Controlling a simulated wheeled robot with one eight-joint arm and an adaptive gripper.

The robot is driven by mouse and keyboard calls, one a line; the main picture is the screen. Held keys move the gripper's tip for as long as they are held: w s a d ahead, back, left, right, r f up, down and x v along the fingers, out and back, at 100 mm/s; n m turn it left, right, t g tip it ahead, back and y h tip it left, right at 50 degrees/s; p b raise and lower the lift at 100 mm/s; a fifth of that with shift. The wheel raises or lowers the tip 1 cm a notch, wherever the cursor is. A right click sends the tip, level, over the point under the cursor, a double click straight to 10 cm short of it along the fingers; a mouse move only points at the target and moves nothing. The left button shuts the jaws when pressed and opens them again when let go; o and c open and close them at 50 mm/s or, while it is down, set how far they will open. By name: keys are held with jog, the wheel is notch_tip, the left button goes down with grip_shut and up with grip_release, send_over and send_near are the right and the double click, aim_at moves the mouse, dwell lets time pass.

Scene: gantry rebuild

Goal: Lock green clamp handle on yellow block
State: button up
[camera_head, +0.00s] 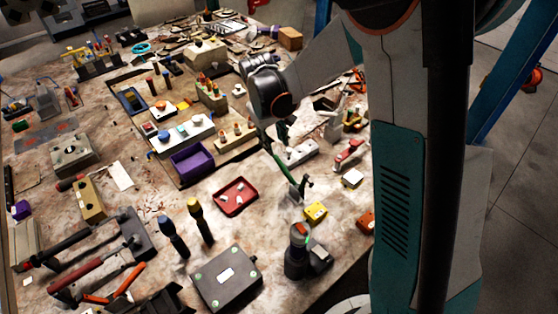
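A green clamp handle (278,163) shows as a thin slanted bar right of the purple bin. More green (304,183) shows at its lower end, on a small clamp body. A small yellow block (316,211) lies just below and to the right of that end. My gripper (283,138) is dark and small in the picture, just above the upper part of the green handle. Whether it touches the handle, and whether its fingers are open or shut, cannot be told at this size.
A purple bin (192,160) and a red tray (235,196) lie left of the clamp. A dark cylindrical tool (298,255) stands below the yellow block. A yellow-and-white block (351,178) and a red clamp (348,154) lie to the right. The cluttered table has little free room.

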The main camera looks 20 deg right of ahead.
aim_at(279, 161)
jog(key=f, duration=0.3)
jog(key=d+f+b, duration=0.1)
jog(key=f, duration=0.6)
jog(key=shift+w+d+b, duration=0.25)
jog(key=shift+d+b, duration=0.05)
jog(key=shift+b, duration=0.05)
grip_shut()
